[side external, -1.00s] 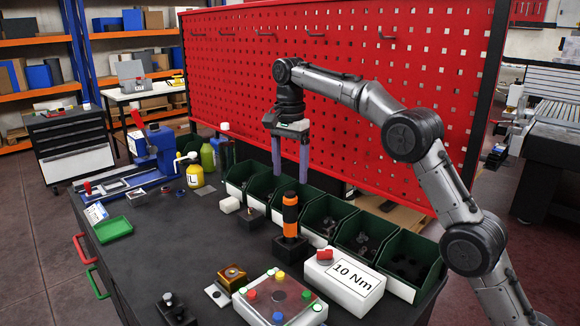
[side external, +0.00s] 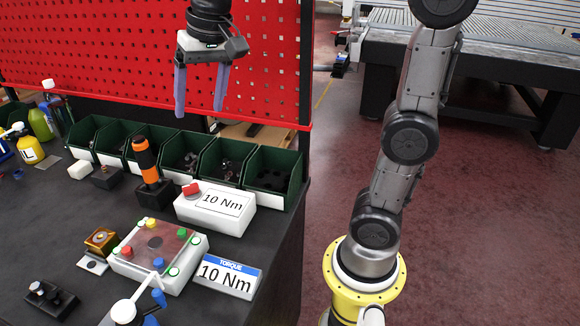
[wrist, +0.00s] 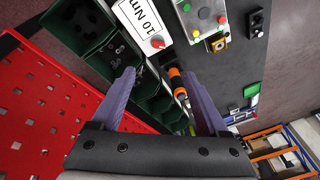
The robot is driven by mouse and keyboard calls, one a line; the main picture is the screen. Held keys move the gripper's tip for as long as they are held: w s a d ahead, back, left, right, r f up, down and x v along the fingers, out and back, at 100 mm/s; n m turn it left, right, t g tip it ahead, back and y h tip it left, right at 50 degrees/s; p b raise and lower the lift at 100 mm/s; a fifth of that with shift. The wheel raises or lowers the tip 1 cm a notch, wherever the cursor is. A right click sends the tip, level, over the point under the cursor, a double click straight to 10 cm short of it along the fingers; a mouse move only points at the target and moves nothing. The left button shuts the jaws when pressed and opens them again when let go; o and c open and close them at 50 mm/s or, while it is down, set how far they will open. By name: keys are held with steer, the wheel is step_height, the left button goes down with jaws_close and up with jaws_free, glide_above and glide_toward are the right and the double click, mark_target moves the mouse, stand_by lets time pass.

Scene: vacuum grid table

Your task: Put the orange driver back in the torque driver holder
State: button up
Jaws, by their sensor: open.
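The orange driver (side external: 146,158), orange with black bands, stands upright in the black torque driver holder (side external: 155,193) on the dark table. Its lower end is hidden inside the holder. My gripper (side external: 199,112) is open and empty, with purple fingers pointing down, in the air above the row of green bins. It is up and to the right of the driver in the side view, apart from it. In the wrist view, the driver (wrist: 175,78) shows beyond and between the fingertips of my gripper (wrist: 160,79), nearer the right one.
Green bins (side external: 225,165) line the table's back edge below the red pegboard (side external: 120,50). A white 10 Nm box (side external: 215,208) stands right of the driver. A button box (side external: 155,250) and a torque sign (side external: 228,274) are in front. The air around my gripper is clear.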

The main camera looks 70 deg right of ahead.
steer(key=s+f+n+t, duration=0.1)
steer(key=s+f+n, duration=0.2)
steer(key=s+f, duration=0.2)
steer(key=s+f+n+t, duration=0.1)
steer(key=s+f+n, duration=0.3)
steer(key=s, duration=0.8)
steer(key=shift+a+f, duration=0.35)
steer(key=shift+f, duration=0.5)
